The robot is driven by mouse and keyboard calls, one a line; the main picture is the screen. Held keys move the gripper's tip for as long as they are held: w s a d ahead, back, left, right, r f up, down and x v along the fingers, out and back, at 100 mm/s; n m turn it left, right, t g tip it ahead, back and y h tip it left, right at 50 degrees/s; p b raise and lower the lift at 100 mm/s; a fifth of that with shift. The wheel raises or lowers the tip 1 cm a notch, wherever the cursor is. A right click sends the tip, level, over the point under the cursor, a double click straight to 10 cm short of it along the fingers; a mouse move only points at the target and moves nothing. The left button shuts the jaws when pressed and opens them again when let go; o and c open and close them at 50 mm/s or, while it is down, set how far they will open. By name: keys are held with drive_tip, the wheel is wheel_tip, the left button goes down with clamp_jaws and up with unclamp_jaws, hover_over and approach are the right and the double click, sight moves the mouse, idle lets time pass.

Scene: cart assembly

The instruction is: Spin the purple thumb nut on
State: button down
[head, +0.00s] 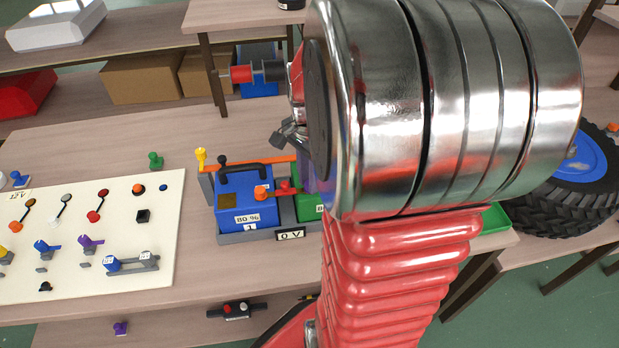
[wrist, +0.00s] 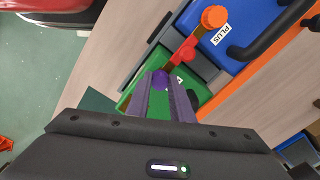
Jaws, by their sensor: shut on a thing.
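The purple thumb nut (wrist: 160,79) shows in the wrist view at the tips of my gripper (wrist: 162,84), whose fingers are shut on it. It is over the green block (wrist: 139,93), near the end of a red link (wrist: 187,50). The link runs toward an orange knob (wrist: 214,17) by the PLUS label on the blue block (wrist: 245,22). Whether the nut sits on a thread is hidden by the fingers. In the head view my arm covers the nut and most of the green block (head: 309,208); the blue block (head: 245,198) is clear.
A pale panel (head: 150,215) with levers and knobs lies left of the blocks. An orange bar (head: 222,166) runs behind the blue block. A wheel (head: 570,170) stands at the right. Bare tabletop (head: 130,135) lies at the back left.

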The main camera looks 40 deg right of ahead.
drive_tip(key=shift+w+m, duration=0.1)
drive_tip(key=shift+m, duration=0.7)
drive_tip(key=c, duration=2)
unclamp_jaws()
drive_tip(key=o, duration=0.5)
drive_tip(key=shift+r, duration=0.1)
wheel_tip(320, 180, up, 14)
drive_tip(key=shift+f, duration=0.2)
